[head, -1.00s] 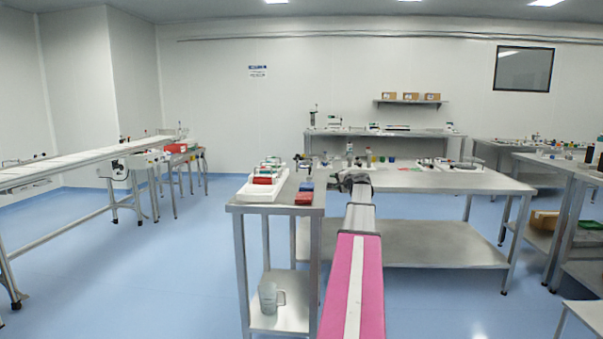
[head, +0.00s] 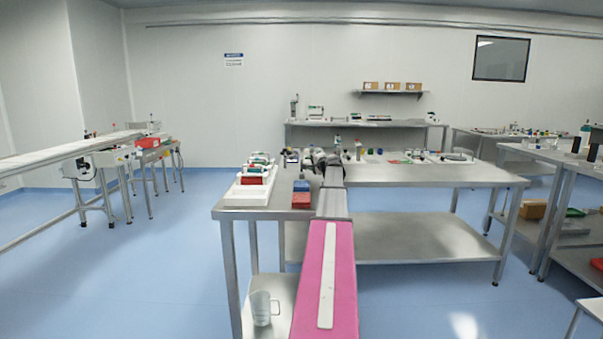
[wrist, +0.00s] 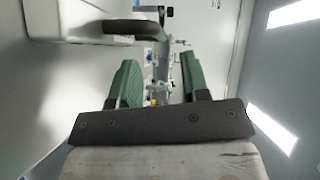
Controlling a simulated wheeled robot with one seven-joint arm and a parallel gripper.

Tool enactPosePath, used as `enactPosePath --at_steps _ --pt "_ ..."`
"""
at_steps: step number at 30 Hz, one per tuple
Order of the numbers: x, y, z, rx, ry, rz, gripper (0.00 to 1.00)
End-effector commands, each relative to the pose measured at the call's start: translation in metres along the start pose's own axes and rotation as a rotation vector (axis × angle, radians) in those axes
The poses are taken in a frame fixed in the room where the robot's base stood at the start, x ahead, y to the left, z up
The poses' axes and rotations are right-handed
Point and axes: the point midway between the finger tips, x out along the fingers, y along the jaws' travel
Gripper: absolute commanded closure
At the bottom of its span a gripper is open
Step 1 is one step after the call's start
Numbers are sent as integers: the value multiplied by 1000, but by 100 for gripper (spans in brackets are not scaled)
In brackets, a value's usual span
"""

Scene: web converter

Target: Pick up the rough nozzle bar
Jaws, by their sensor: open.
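My gripper (head: 326,160) is at the far end of my arm, over the back right of the small steel table (head: 262,212). In the wrist view its two green-faced fingers (wrist: 160,78) stand apart with nothing clearly held between them. Blurred small objects show beyond the gap. A dark rounded bar shape (wrist: 132,27) crosses above the left finger in the wrist view; I cannot tell whether it is the nozzle bar. In the head view I cannot pick out the rough nozzle bar among the small items.
A white tray (head: 245,197) with red and green items stands on the small table. A blue block (head: 301,186) and a red block (head: 301,200) lie beside it. A glass mug (head: 262,308) is on the lower shelf. A long steel bench (head: 430,177) stands to the right.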

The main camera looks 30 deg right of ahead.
Motion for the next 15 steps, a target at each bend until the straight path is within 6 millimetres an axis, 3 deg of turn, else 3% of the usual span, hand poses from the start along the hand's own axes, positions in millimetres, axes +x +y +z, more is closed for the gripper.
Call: enactPosePath --at_steps 5,15 --pt "11 0 1 0 -1 0 58" --pt "54 -2 5 0 -1 0 58"
